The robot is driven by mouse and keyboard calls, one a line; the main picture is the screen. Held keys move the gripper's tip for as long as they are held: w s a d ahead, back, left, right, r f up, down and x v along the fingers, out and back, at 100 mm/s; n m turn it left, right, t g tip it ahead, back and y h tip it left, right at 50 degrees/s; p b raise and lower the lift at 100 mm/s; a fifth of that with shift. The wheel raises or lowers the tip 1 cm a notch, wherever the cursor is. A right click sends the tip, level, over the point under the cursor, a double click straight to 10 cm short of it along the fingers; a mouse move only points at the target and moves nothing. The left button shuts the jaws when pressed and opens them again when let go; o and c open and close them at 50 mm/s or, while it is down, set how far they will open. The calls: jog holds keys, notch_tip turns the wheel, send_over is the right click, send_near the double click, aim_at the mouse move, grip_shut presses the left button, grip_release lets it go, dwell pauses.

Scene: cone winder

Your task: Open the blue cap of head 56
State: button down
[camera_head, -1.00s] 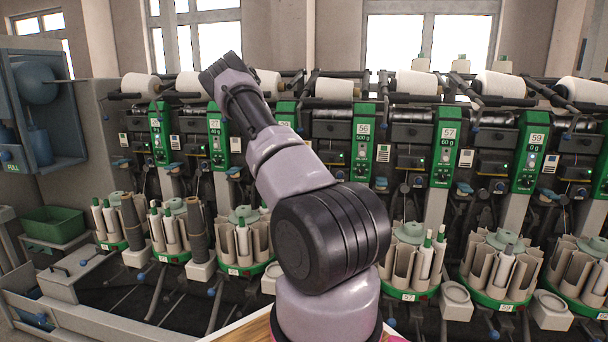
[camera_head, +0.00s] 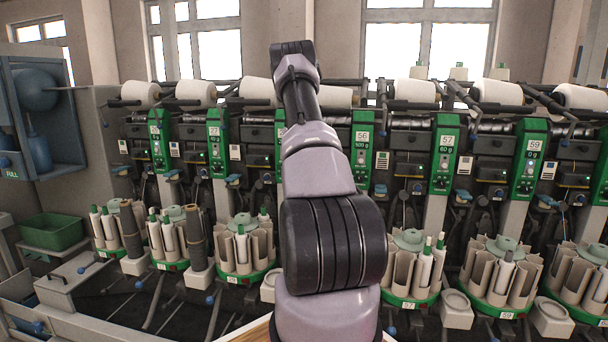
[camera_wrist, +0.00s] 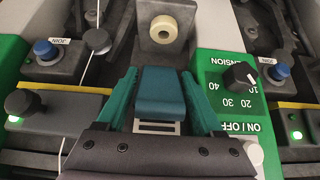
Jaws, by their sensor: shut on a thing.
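The green panel of head 56 (camera_head: 362,150) stands just right of my arm in the head view. In the wrist view my gripper (camera_wrist: 162,98) has its two teal fingers on either side of a blue cap (camera_wrist: 161,88) and is shut on it. The cap sits below a cream round eyelet in the picture. A green panel (camera_wrist: 232,90) with upside-down TENSION and ON / OFF marks is right of the cap. No head number shows in the wrist view. In the head view my gripper and the held cap are hidden behind my arm.
In the wrist view a black knob (camera_wrist: 240,75) is close right of the fingers, and blue JOIN buttons (camera_wrist: 45,49) lie to both sides. In the head view, bobbin magazines (camera_head: 409,265) stand low along the machine, and white cones (camera_head: 414,91) lie along its top.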

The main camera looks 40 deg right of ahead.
jog(key=shift+f, duration=0.1)
jog(key=shift+c, duration=0.7)
grip_release()
jog(key=shift+a, duration=0.1)
